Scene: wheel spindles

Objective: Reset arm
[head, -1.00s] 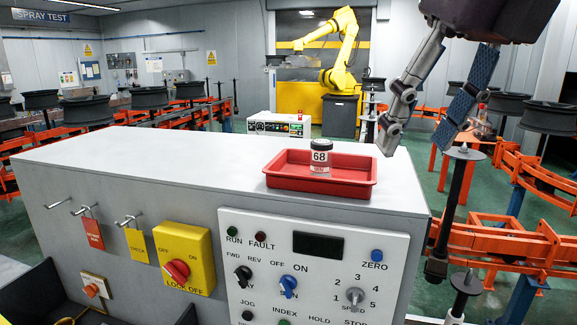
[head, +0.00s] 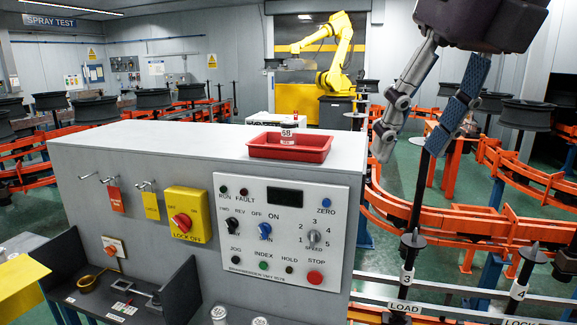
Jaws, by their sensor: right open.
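My right gripper (head: 408,153) hangs from the top right of the head view, fingers down and spread wide. Nothing is between its fingers. It appears to the right of the grey console (head: 120,155) and in front of the orange rails. My left gripper is not in view.
The console front carries a control panel (head: 335,250) and a yellow lock-off switch (head: 200,212). Orange conveyor rails (head: 470,222) with wheels and spindles fill the right. A yellow robot arm (head: 343,45) stands behind. The console top left of the tray is clear.

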